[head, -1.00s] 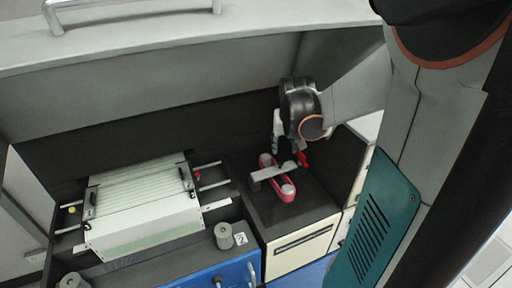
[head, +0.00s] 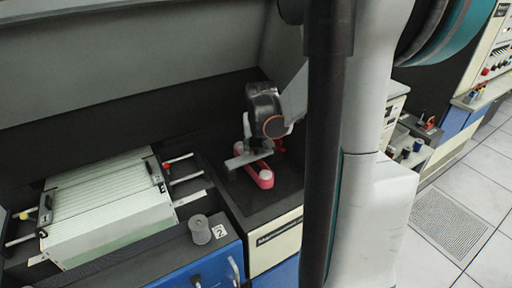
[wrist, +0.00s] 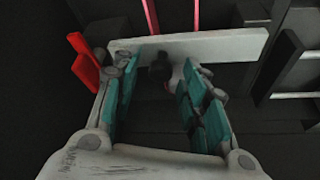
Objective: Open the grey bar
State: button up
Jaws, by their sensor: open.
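The grey bar (head: 245,159) lies across the pink-red rounded piece (head: 264,178) on the dark top of a cabinet. In the wrist view the bar (wrist: 228,44) runs across the picture just beyond my fingertips. My gripper (wrist: 155,72) is open, its teal-padded fingers apart, with a dark round knob (wrist: 160,68) showing between them. In the head view my gripper (head: 247,130) is pointed down close above the bar. I cannot tell whether the fingers touch the bar. My wrist and arm hide part of the area right of the bar.
A tray of pale cards (head: 105,200) on rails stands at the left. A grey cylinder (head: 200,230) sits beside a label marked 2 at the front. A large grey cover (head: 130,60) hangs above. At the right, another machine (head: 460,120) stands beyond open tiled floor.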

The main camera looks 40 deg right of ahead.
grip_shut()
jog(key=shift+w+a+r+n+g+h, duration=0.2)
jog(key=shift+a+r+n+g+h, duration=0.1)
jog(key=shift+a+r+h, duration=0.7)
jog(key=a+r+h, duration=0.1)
jog(key=a+r+h+b, duration=0.1)
jog(key=h, duration=0.1)
jog(key=w+a+r+n+h+b, duration=0.1)
jog(key=a+h, duration=0.1)
jog(key=shift+w+g, duration=0.1)
jog(key=shift+g, duration=0.2)
jog(key=w+a+n+h+b, duration=0.1)
jog(key=a+n+h+b, duration=0.1)
jog(key=a+h+b, duration=0.5)
jog(key=b, duration=0.3)
jog(key=shift+w+a+h, duration=0.3)
jog(key=shift+a+h, duration=0.1)
jog(key=shift+r, duration=0.15)
